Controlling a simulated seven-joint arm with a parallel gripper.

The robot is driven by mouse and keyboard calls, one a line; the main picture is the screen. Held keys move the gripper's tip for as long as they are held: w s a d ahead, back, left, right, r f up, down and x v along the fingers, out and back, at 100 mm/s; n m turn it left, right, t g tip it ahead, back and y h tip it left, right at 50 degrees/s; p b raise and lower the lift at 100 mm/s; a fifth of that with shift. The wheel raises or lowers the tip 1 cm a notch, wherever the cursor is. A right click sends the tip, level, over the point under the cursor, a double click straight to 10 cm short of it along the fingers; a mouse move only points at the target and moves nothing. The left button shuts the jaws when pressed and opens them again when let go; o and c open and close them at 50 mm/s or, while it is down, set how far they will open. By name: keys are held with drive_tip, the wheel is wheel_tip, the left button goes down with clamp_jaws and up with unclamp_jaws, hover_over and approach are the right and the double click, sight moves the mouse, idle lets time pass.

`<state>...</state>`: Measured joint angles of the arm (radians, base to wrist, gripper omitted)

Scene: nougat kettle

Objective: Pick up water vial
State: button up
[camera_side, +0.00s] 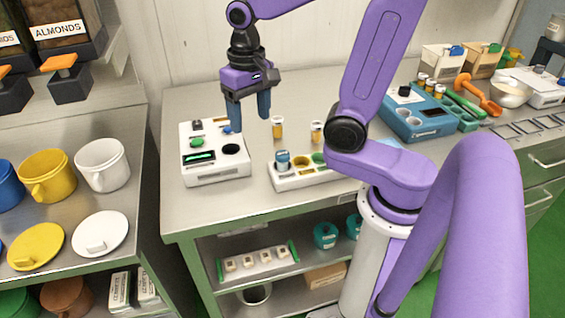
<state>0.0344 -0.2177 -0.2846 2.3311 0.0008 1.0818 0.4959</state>
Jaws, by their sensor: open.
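A vial with a blue top (283,160), which looks like the water vial, stands upright in the left hole of a white rack (292,181). The rack also has a yellow-ringed hole and a green-ringed hole, partly hidden by my arm. Two amber vials with pale labels, a left one (277,128) and a right one (317,131), stand behind the rack. My gripper (249,111) is open and empty, fingers pointing down. In the picture it is up and left of the blue-topped vial, apart from it.
A white device (213,172) with a green display and a dark round hole stands left of the rack. A blue device (412,112) with several vials stands at the right. Counter (180,212) is bare in front of the white device.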

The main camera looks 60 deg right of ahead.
drive_tip(key=d+r+m, duration=0.1)
drive_tip(key=d+m, duration=0.1)
drive_tip(key=m, duration=0.2)
wheel_tip(320, 180, up, 2)
drive_tip(key=m, duration=0.9)
hover_over(283, 153)
wheel_tip(283, 153, down, 12)
drive_tip(key=shift+s+a+r, duration=0.1)
drive_tip(key=shift+a, duration=0.05)
drive_tip(key=shift+d+f, duration=0.2)
drive_tip(key=shift+f, duration=2.5)
drive_tip(key=c, duration=1.1)
